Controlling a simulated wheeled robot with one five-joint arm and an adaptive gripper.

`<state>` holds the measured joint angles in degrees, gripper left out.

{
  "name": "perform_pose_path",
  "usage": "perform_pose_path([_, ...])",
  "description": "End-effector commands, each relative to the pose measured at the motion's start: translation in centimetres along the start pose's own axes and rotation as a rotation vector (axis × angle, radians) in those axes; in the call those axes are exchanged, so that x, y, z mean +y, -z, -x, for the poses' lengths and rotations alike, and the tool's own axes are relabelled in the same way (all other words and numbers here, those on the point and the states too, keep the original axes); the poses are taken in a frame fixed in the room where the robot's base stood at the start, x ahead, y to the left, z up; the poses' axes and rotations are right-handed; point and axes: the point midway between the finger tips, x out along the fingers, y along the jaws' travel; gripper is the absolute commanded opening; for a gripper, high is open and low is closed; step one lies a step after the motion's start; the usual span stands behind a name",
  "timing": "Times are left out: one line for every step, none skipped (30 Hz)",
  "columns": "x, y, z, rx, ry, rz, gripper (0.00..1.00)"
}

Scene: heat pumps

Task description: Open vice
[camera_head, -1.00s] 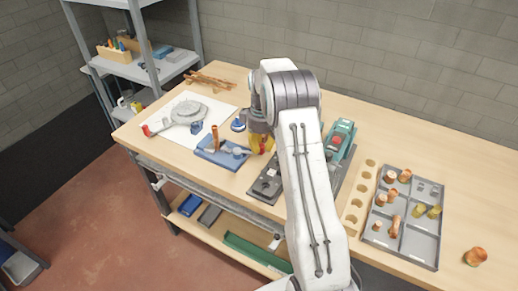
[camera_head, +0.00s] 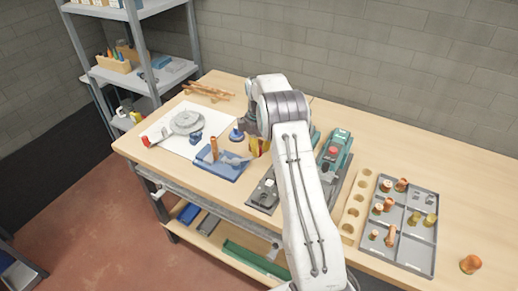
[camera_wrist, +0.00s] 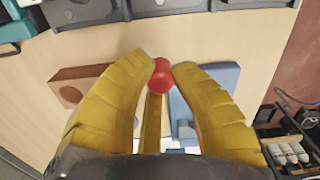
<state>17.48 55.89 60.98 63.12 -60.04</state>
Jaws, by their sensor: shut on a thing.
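A blue fixture (camera_head: 222,168) that looks like the vice lies on the bench in the head view, left of my arm. An upright copper-coloured piece (camera_head: 214,148) and grey parts sit on it. Part of a blue plate (camera_wrist: 222,78) shows behind the right finger there. In the head view my gripper is at the fixture's right end, mostly hidden by my arm. I cannot tell how wide the vice jaws stand.
A green machine (camera_head: 335,150) stands right of my arm. Beyond it are a wooden holed strip (camera_head: 356,210) and a grey tray (camera_head: 408,245) with copper and brass fittings. A white sheet (camera_head: 170,137) with a grey round part lies left. A shelf (camera_head: 140,75) stands behind.

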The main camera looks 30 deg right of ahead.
Motion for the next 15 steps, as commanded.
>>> perform_pose_path([0.00,0.09,-0.14,0.000,-0.001,0.002,0.00])
perform_pose_path([0.00,0.09,-0.14,0.000,-0.001,0.002,0.00])
perform_pose_path([-0.01,0.09,-0.14,0.000,-0.001,0.002,0.00])
perform_pose_path([-0.01,0.09,-0.14,0.000,-0.001,0.002,0.00])
perform_pose_path([-0.01,0.09,-0.14,0.000,-0.001,0.002,0.00])
perform_pose_path([-0.02,0.09,-0.14,0.000,-0.001,0.001,0.00])
perform_pose_path([-0.02,0.09,-0.14,0.000,-0.001,0.001,0.00])
perform_pose_path([-0.02,0.09,-0.14,0.000,0.000,0.001,0.00])
perform_pose_path([-0.02,0.09,-0.14,0.000,0.000,0.001,0.00])
perform_pose_path([-0.02,0.09,-0.14,0.000,-0.001,0.001,0.25])
perform_pose_path([-0.02,0.09,-0.14,0.000,0.000,0.001,0.28])
perform_pose_path([-0.03,0.08,-0.13,0.000,0.000,0.001,0.31])
perform_pose_path([-0.03,0.08,-0.12,0.000,0.000,0.001,0.34])
perform_pose_path([-0.03,0.07,-0.11,0.000,0.000,0.001,0.37])
perform_pose_path([-0.03,0.06,-0.09,0.000,0.000,0.000,0.40])
